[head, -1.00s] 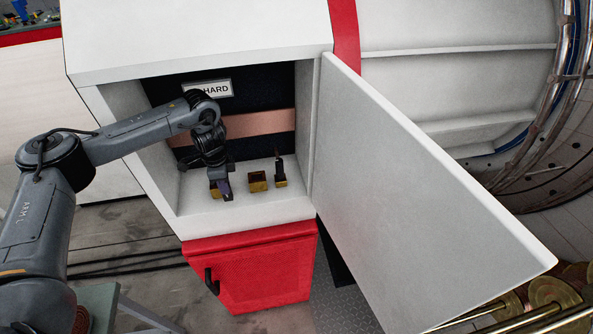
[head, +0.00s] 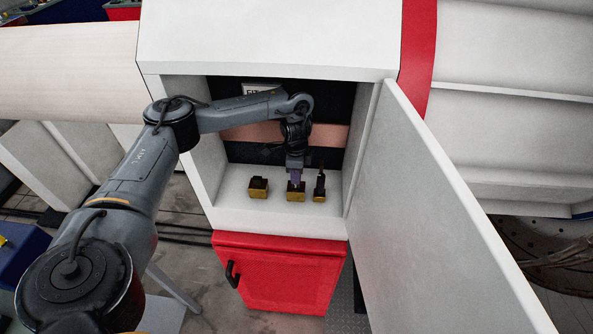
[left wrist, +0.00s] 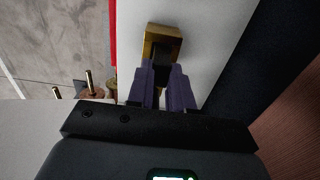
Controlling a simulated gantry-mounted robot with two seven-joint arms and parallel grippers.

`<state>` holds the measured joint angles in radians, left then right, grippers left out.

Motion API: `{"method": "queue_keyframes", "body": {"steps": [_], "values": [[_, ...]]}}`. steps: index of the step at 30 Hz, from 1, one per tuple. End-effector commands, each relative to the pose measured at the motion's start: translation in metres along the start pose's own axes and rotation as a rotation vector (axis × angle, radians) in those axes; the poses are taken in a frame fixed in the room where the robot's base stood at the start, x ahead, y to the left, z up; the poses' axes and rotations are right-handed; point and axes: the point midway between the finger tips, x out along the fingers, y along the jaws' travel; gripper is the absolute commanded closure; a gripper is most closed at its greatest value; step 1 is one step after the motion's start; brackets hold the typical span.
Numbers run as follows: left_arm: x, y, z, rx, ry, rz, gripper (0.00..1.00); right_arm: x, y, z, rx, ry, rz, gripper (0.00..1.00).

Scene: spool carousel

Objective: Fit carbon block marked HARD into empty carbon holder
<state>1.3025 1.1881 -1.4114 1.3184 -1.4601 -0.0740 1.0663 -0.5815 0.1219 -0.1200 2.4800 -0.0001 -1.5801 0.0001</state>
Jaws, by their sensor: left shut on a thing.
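My left gripper (head: 295,181) points down into the open white cabinet, at the middle of three small brass holders. Its purple fingers are shut on a dark carbon block (left wrist: 161,73), seen between them in the left wrist view. The block's far end meets the opening of the middle brass holder (head: 296,196), which also shows in the left wrist view (left wrist: 163,36). How deep the block sits is hidden. The HARD sign (head: 258,89) on the back wall is mostly covered by my arm. My right gripper is not in view.
A left brass holder (head: 258,190) has a low dark top. A right holder (head: 319,196) carries a taller dark piece. The cabinet's white door (head: 440,220) stands open on the right. The white shelf (head: 232,203) is clear around the holders.

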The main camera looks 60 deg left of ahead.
Motion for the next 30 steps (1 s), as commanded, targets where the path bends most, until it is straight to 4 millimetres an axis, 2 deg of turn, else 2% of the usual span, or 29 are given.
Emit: {"method": "queue_keyframes", "body": {"steps": [9,26,27,30], "values": [[0.018,0.000,0.000,0.000,0.000,0.001,1.00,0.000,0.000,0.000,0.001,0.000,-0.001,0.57],[0.023,0.000,0.000,0.000,0.000,0.001,1.00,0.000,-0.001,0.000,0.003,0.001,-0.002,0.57],[0.023,0.000,0.000,0.000,0.001,0.001,0.77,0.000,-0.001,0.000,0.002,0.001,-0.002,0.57],[0.023,0.000,0.000,0.000,0.001,0.000,0.61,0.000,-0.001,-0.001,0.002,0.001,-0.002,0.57]]}}
